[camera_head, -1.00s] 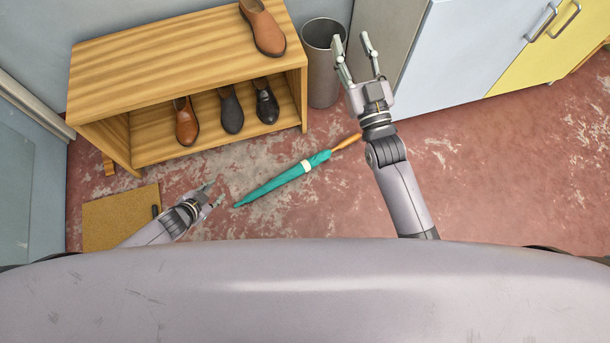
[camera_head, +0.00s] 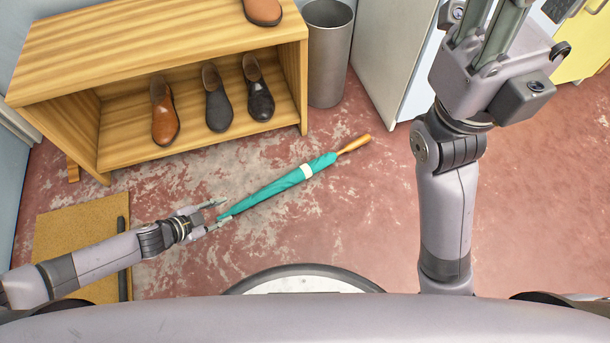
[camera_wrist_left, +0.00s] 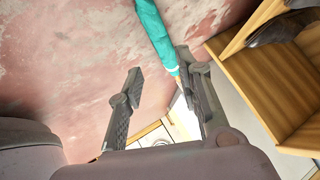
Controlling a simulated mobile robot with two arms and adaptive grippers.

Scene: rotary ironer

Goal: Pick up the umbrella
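A closed teal umbrella (camera_head: 280,184) with a white band and an orange-brown handle (camera_head: 355,144) lies diagonally on the floor, handle toward the upper right. My left gripper (camera_head: 220,212) is open at the umbrella's lower left tip. In the left wrist view the fingers (camera_wrist_left: 160,78) are spread, and the teal umbrella (camera_wrist_left: 158,32) runs from the top edge down toward the finger on the right. I cannot tell whether they touch. My right gripper (camera_head: 492,30) is raised on the right, close to the camera. Its two fingers look apart; their tips are cut off.
A wooden shoe rack (camera_head: 150,40) with several shoes stands behind the umbrella. A grey bin (camera_head: 327,55) stands beside it, with cabinets farther right. A tan mat (camera_head: 70,225) lies at left under my left arm. The floor right of the umbrella is clear.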

